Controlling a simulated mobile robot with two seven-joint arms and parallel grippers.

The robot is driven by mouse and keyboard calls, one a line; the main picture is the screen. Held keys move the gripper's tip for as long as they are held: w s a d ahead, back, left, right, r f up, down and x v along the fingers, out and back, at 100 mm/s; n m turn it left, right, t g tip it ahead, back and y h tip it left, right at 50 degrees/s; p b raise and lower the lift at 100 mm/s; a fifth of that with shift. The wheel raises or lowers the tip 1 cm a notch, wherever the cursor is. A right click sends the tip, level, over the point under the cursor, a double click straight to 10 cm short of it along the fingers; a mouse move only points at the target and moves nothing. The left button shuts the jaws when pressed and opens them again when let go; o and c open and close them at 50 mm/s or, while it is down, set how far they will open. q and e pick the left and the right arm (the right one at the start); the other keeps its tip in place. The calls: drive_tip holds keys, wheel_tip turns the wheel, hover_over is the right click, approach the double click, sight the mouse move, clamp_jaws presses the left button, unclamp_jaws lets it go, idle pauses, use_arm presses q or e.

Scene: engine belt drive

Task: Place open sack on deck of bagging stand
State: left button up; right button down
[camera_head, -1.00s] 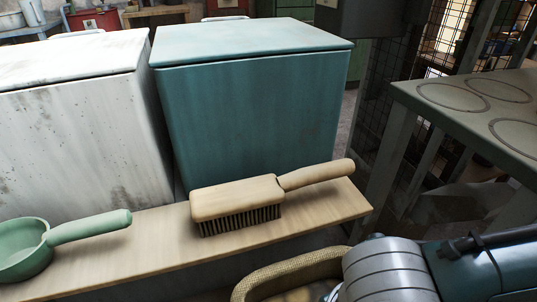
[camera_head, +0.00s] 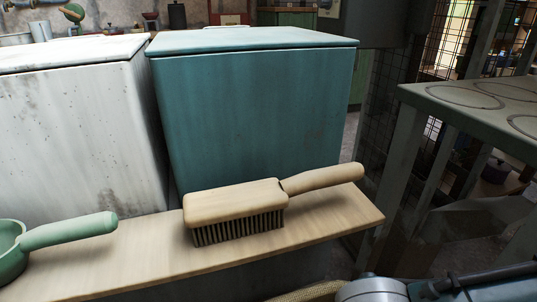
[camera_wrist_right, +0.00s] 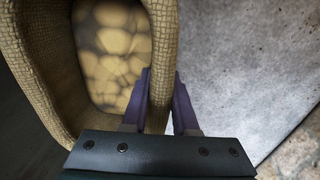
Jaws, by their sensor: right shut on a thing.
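The open sack (camera_wrist_right: 165,50) is tan woven cloth with a thick rolled rim; rounded yellowish-brown contents show inside it in the right wrist view. My right gripper (camera_wrist_right: 160,105) is shut on the sack's rim, with one purple finger inside the mouth and one outside. In the head view only a sliver of the sack's rim (camera_head: 310,292) shows at the bottom edge, beside my right arm. The grey-green table at the right (camera_head: 450,112), marked with ring outlines on its top, may be the bagging stand's deck. My left gripper is not in view.
A wooden shelf (camera_head: 130,262) holds a brush (camera_head: 235,200) and a green scoop (camera_head: 65,232). Behind it stand a white bin (camera_head: 80,130) and a teal bin (camera_head: 255,110), both with lids closed. A wire mesh panel (camera_head: 455,45) stands behind the ringed table.

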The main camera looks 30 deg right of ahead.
drive_tip(key=c, duration=1.2)
unclamp_jaws()
drive_tip(key=shift+f, duration=0.1)
drive_tip(key=o, duration=0.5)
drive_tip(key=r+p, duration=0.3)
drive_tip(key=r, duration=0.3)
drive_tip(key=r+p, duration=0.4)
drive_tip(key=r, duration=0.1)
drive_tip(key=shift+s+r, duration=0.2)
drive_tip(key=shift+r, duration=0.2)
drive_tip(key=shift+a+r, duration=0.2)
drive_tip(key=shift+r, duration=0.05)
drive_tip(key=a+r+m+t+y, duration=0.2)
drive_tip(key=a+r+m+y, duration=0.1)
drive_tip(key=a+r+m, duration=0.4)
drive_tip(key=d+r+m+h, duration=0.1)
drive_tip(key=d+m, duration=0.1)
drive_tip(key=d, duration=0.1)
drive_tip(key=s+d+r+m+h, duration=0.1)
drive_tip(key=d+m, duration=0.1)
drive_tip(key=d, duration=0.1)
drive_tip(key=s+d+r+m+t, duration=0.1)
drive_tip(key=d+m, duration=0.1)
drive_tip(key=d, duration=0.1)
drive_tip(key=shift+d+r+m+h, duration=0.15)
drive_tip(key=shift+d+m+h, duration=0.15)
drive_tip(key=shift+d+h, duration=0.1)
